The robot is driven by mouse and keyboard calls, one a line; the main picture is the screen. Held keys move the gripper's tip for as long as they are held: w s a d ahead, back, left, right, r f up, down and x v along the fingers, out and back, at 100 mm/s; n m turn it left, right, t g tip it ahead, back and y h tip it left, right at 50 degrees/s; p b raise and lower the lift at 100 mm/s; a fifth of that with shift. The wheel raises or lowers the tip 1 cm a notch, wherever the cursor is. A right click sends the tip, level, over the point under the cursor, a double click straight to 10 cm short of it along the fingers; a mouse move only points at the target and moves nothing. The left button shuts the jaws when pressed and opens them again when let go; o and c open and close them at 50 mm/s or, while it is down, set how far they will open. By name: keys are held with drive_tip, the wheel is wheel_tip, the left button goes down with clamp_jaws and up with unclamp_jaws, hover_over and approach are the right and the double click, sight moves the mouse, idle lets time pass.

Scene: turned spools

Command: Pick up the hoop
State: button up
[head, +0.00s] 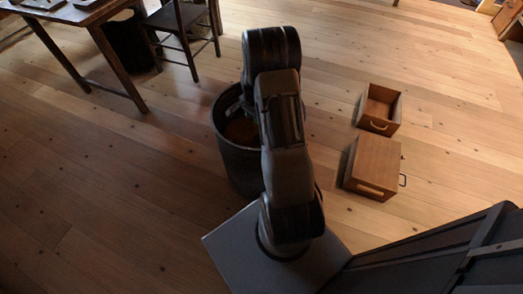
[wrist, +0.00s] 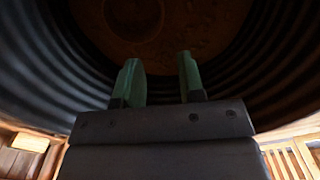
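My gripper (wrist: 157,62) shows in the wrist view with its two green fingers apart and nothing between them. It points down into a dark ribbed round bin (wrist: 275,65). On the bin's brown floor, near the top edge of the wrist view, a faint round outline (wrist: 135,18) shows; it is too dark to tell whether this is the hoop. No hoop is clearly visible in either view. In the head view the bin (head: 240,168) stands behind my arm, which hides part of its opening and most of my gripper.
Two wooden boxes, an open one (head: 380,108) and a closed one (head: 373,167), stand on the floor right of the bin. A table (head: 75,12), a chair (head: 182,22) and a dark basket (head: 128,42) are at the upper left. The left floor is clear.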

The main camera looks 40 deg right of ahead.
drive_tip(key=b, duration=0.2)
hover_over(255, 141)
wheel_tip(255, 141, down, 9)
drive_tip(key=shift+s+d+f, duration=0.1)
drive_tip(key=shift+d+f, duration=0.05)
drive_tip(key=shift+f+b, duration=1.45)
drive_tip(key=shift+f, duration=1.55)
clamp_jaws()
